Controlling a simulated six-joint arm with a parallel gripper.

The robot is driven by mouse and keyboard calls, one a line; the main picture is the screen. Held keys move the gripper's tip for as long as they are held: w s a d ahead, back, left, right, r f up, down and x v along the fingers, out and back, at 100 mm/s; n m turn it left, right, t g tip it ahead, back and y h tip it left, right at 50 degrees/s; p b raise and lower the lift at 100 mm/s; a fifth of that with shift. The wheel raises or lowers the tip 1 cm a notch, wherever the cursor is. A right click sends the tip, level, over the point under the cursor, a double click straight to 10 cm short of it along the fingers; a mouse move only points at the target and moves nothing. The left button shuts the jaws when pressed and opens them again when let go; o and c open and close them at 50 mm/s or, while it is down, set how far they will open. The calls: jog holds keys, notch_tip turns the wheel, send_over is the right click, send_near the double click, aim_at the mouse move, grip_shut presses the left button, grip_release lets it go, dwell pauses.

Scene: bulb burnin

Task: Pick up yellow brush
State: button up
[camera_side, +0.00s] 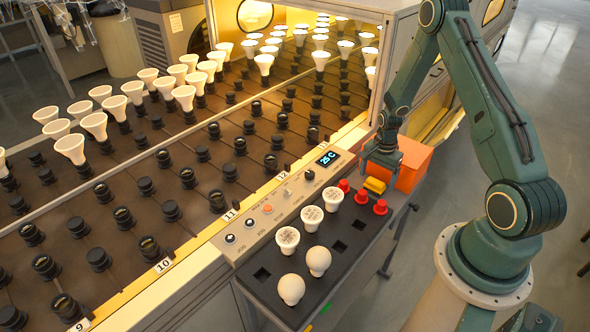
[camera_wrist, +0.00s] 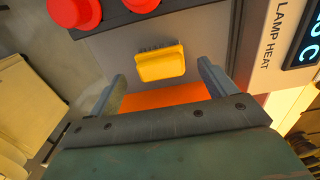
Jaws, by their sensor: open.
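In the wrist view the yellow brush (camera_wrist: 162,63) shows as a yellow block with a thin strip of dark bristles along one edge. My gripper (camera_side: 381,165) is just above and behind it in the side view. In the wrist view my gripper (camera_wrist: 160,80) is open, with one finger to each side of the brush and nothing held. I cannot tell the exact height gap.
Several red caps (camera_side: 362,197) sit near the brush. The orange bin (camera_side: 412,165) stands right behind it. White bulbs (camera_side: 311,218) stand in the black tray (camera_side: 345,262). The control panel (camera_side: 290,200) with its display borders the tray on the left.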

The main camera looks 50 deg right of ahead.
aim_at(376, 181)
jog(key=shift+f, duration=2)
jog(key=shift+c, duration=0.4)
jog(key=c, duration=1)
jog(key=shift+r, duration=0.2)
jog(key=shift+c, duration=0.3)
notch_tip(376, 181, up, 20)
jog(key=shift+f, duration=0.2)
